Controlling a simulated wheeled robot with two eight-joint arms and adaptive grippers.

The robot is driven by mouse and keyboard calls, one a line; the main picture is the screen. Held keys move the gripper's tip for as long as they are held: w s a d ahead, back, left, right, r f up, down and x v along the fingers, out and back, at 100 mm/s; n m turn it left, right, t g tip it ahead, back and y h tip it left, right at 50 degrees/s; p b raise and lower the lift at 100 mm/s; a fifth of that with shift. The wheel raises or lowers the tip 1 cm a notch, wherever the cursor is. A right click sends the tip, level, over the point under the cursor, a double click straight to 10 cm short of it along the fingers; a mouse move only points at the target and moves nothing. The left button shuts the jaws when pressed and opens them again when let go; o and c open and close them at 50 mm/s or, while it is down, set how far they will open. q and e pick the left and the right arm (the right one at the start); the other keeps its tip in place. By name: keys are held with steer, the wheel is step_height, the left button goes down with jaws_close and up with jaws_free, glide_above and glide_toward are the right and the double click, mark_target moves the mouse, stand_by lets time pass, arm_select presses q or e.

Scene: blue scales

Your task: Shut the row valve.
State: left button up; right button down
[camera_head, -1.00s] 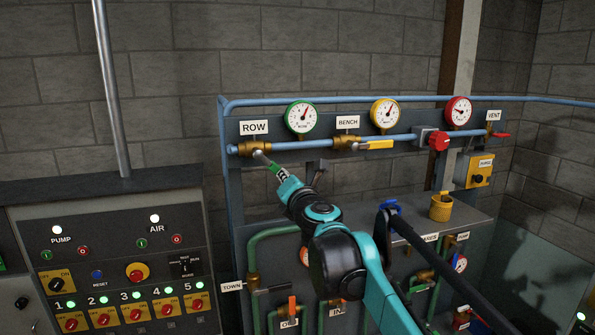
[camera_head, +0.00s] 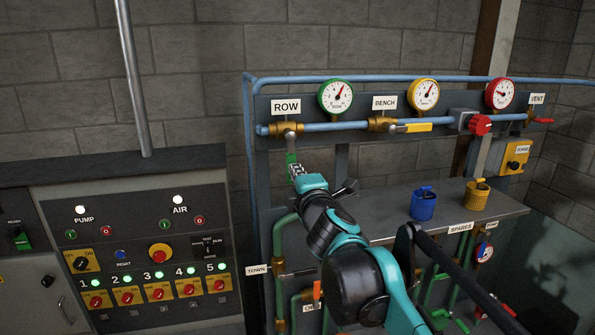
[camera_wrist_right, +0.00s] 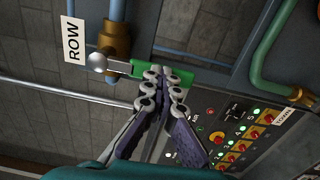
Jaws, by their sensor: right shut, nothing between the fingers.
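The row valve (camera_head: 286,128) is a brass body on the blue pipe under the ROW sign (camera_head: 286,107). Its lever with a green grip (camera_head: 291,160) hangs about straight down, across the pipe. In the right wrist view, the green grip (camera_wrist_right: 180,77) lies just beyond the fingertips. My right gripper (camera_head: 296,172) is shut and empty at the grip's lower end; it also shows in the wrist view (camera_wrist_right: 164,80). I cannot tell whether the fingertips touch the grip. My left gripper is not in view.
The bench valve (camera_head: 382,124) has a yellow lever along the pipe. A red knob (camera_head: 480,125) is farther right. Blue (camera_head: 423,205) and yellow (camera_head: 477,194) containers stand on the shelf. The pump panel (camera_head: 140,250) is at left.

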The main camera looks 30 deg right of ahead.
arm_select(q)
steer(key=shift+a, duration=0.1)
arm_select(e)
steer(key=shift+w+a+r, duration=0.1)
steer(key=shift+a, duration=0.05)
stand_by(0.3)
steer(key=c, duration=1.1)
jaws_free()
steer(key=shift+w, duration=0.1)
steer(key=shift+c, duration=0.2)
steer(key=o, duration=1)
steer(key=shift+w+f, duration=0.3)
steer(key=shift+w, duration=0.35)
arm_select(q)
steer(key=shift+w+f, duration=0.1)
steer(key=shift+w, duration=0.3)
arm_select(e)
steer(key=v, duration=1.2)
steer(key=shift+s, duration=0.45)
steer(key=shift+w, duration=0.1)
